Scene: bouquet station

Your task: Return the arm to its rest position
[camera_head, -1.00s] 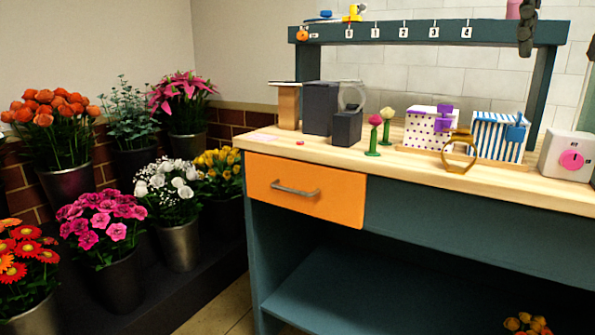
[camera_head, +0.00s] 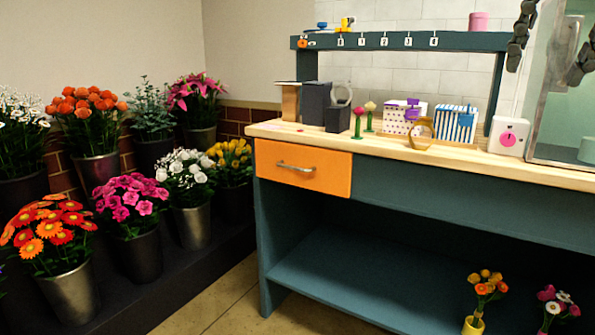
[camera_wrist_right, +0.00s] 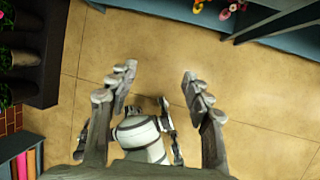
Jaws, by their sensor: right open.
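My right gripper (camera_head: 546,68) hangs at the upper right of the head view, in front of the right end of the bench's upper rail. Its two grey fingers are spread with nothing between them. In the right wrist view the same gripper (camera_wrist_right: 157,82) is open and empty above the tan floor (camera_wrist_right: 155,45). A white and grey part of my own body shows below and between the fingers there.
Potted flowers (camera_head: 130,207) fill the left side. Vases (camera_head: 473,325) stand low at right. Floor between is clear.

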